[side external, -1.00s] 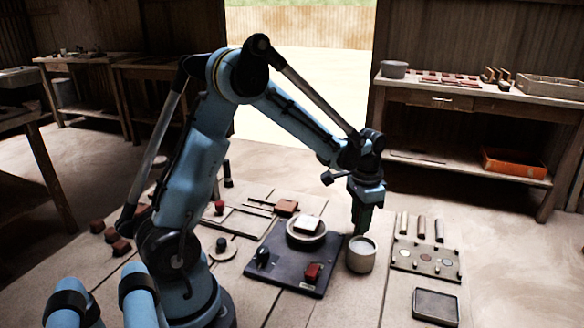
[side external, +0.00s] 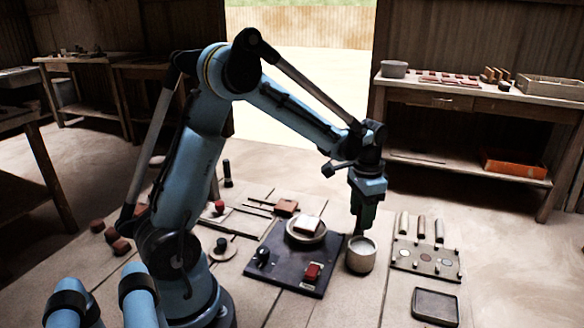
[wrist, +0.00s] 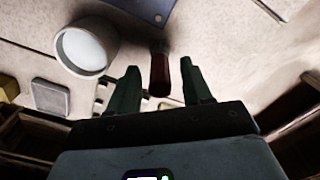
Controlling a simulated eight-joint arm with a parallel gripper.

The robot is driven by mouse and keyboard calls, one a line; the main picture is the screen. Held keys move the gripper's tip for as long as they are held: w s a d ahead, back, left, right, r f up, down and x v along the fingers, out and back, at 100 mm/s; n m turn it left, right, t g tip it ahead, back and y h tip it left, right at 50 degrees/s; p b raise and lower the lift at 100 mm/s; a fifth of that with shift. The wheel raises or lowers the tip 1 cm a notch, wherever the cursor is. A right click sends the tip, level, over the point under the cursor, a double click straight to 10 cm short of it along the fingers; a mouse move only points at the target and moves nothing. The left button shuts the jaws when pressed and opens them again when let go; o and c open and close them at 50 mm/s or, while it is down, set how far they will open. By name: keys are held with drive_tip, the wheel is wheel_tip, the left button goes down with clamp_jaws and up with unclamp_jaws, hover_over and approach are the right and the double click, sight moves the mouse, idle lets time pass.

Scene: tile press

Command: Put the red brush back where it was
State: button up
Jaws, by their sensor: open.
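The red brush (wrist: 160,76) shows in the wrist view with its dark red handle end toward the camera and a dark far end toward the ground. My gripper (side external: 364,222) is open, pointing down just behind the pale cup (side external: 360,257) in the side view. In the wrist view its two green fingers stand on either side of the brush, with a gap on both sides. The cup also shows in the wrist view (wrist: 86,46), left of the brush. In the side view the brush is hidden or too dark to make out clearly.
A dark plate (side external: 282,274) with a round dish and a red block lies left of the cup. A rack board (side external: 400,262) with several handled tools behind it lies to the right. A dark tray (side external: 435,305) lies in front of that board.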

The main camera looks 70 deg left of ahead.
wheel_tip(320, 180, up, 9)
drive_tip(key=shift+r, duration=0.15)
drive_tip(key=shift+s+d+r, duration=0.1)
drive_tip(key=shift+s+r, duration=0.05)
drive_tip(key=shift+r, duration=0.3)
drive_tip(key=s+d+f+n+t, duration=0.1)
drive_tip(key=s+d+t, duration=0.6)
drive_tip(key=s, duration=0.5)
drive_tip(key=shift+d+f+n, duration=0.15)
drive_tip(key=shift+d+n, duration=0.25)
drive_tip(key=shift+d, duration=0.6)
